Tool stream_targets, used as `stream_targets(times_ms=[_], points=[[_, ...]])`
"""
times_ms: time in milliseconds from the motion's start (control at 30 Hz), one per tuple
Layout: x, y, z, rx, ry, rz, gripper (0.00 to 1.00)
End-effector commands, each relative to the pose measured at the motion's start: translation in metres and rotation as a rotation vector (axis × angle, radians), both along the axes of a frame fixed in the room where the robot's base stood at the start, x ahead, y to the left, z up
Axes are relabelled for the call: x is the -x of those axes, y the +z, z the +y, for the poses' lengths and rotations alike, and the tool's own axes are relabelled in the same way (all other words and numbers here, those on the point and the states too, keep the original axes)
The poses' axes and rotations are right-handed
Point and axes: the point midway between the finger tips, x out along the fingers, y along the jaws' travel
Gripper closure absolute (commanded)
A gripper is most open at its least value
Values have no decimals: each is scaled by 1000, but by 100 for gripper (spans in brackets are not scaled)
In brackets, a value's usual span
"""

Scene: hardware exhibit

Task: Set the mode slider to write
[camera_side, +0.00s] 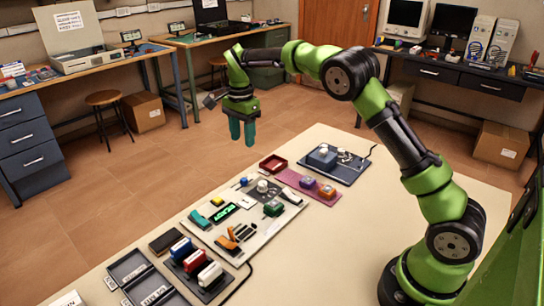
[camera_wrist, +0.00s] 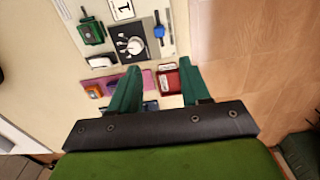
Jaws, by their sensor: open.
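The control panel (camera_side: 224,240) lies on the table, light-coloured with several controls. A blue-knobbed control (camera_side: 243,181) sits near its far edge. In the wrist view this blue knob (camera_wrist: 159,31) sits on a thin dark slot, and it looks like the slider. I cannot read any write label or tell its setting. A round pale dial (camera_wrist: 135,45) is beside it. My gripper (camera_side: 242,138) is open and empty, pointing down, high and beyond the table's far edge. In the wrist view its green fingers (camera_wrist: 160,84) are apart, with the red tray below between them.
The red tray (camera_side: 273,168) and pink mat (camera_side: 322,198) lie beyond the panel. A green block with a knob (camera_side: 273,208) stands on the panel. A dark blue unit (camera_side: 345,172) is at the far right. Dark bins (camera_side: 128,268) and a row of rockers (camera_side: 196,262) sit nearer.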

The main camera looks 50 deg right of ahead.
Motion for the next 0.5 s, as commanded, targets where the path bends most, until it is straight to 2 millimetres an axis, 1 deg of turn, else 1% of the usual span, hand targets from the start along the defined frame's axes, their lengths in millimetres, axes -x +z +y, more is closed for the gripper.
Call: stream_targets(times_ms=[33,200,400,500], points=[[1,-12,0,0,1,6,53],[1,-50,0,-1,1,5,53],[1,-93,-1,0,1,4,53],[1,-110,0,-1,1,3,53]])
